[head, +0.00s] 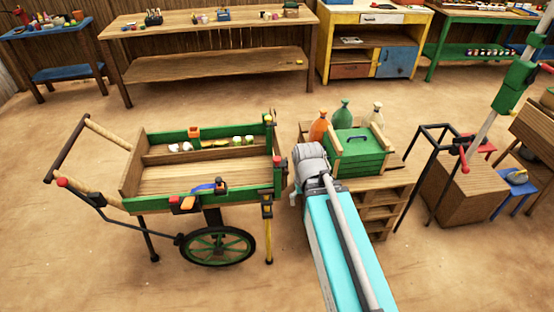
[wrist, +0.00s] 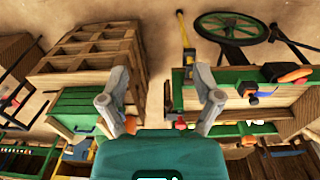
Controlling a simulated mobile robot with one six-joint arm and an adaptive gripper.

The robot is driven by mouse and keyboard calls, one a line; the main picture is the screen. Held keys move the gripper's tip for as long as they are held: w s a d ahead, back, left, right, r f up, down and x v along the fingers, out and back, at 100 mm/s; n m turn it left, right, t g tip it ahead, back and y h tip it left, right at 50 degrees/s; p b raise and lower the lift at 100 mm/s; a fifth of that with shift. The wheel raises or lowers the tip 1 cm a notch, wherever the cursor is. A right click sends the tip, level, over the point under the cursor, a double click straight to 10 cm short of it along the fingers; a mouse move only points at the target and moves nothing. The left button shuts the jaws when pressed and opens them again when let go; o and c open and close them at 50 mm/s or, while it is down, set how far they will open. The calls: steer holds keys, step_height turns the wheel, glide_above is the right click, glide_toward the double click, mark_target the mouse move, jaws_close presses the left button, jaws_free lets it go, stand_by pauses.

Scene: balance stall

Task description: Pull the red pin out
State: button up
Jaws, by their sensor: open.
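A small red piece that looks like the red pin (head: 277,160) is at the right end of the green-and-wood cart (head: 130,178). It also shows in the wrist view (wrist: 181,124), between my fingers in the picture and nearer the right one. My gripper (wrist: 158,95) is open, with its two grey fingers wide apart and nothing between them. The depth between fingers and pin cannot be told. In the head view my arm reaches up just right of the cart's end, and my fingers cannot be made out there.
A green crate (head: 360,162) and several bottles stand on a slatted wooden stand (head: 385,200), close right of my arm. A yellow prop (head: 268,235) and a green wheel (head: 217,246) are under the cart. Benches line the back. Dirt floor in front is clear.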

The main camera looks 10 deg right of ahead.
steer(key=w+f+m+t+h+b, duration=0.1)
steer(key=w+f+m+h+b, duration=0.15)
steer(key=w+f+b, duration=0.2)
steer(key=m+t+h+b, duration=0.65)
steer(key=t+b, duration=0.25)
steer(key=b, duration=0.3)
glide_toward(277, 158)
steer(key=v, duration=0.3)
steer(key=shift+a+r, duration=0.15)
steer(key=shift+a, duration=0.3)
steer(key=shift+g, duration=0.3)
steer(key=b+x, duration=0.5)
steer(key=x, duration=0.8)
steer(key=shift+w+d, duration=0.2)
steer(key=shift+d, duration=0.15)
